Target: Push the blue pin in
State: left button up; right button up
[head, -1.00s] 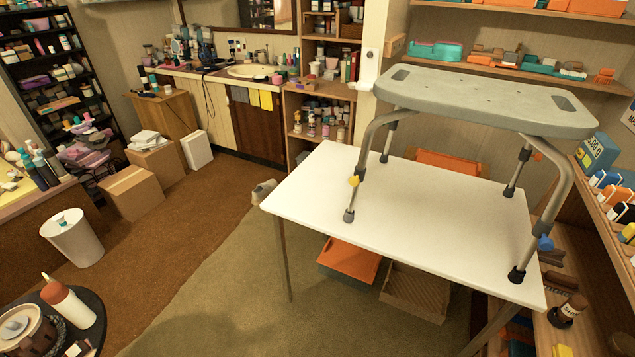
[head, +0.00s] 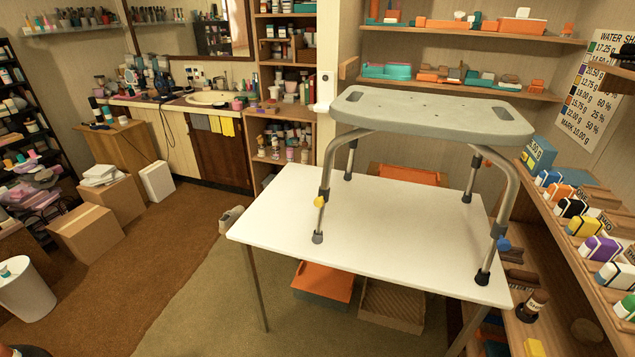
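A grey shower bench (head: 432,113) with metal legs stands upright on a white table (head: 290,215). A yellow pin (head: 319,202) shows on the near left leg, and a small orange pin (head: 487,164) shows on the far right leg. How deep the blue pin sits cannot be told from here. Neither of my grippers is in view.
Wooden shelves (head: 588,262) with small coloured boxes run along the right, close to the table's right edge. Orange and brown crates (head: 322,281) sit under the table. Cardboard boxes (head: 86,232) stand at the left.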

aim_at(503, 244)
jog(key=z, duration=1.3)
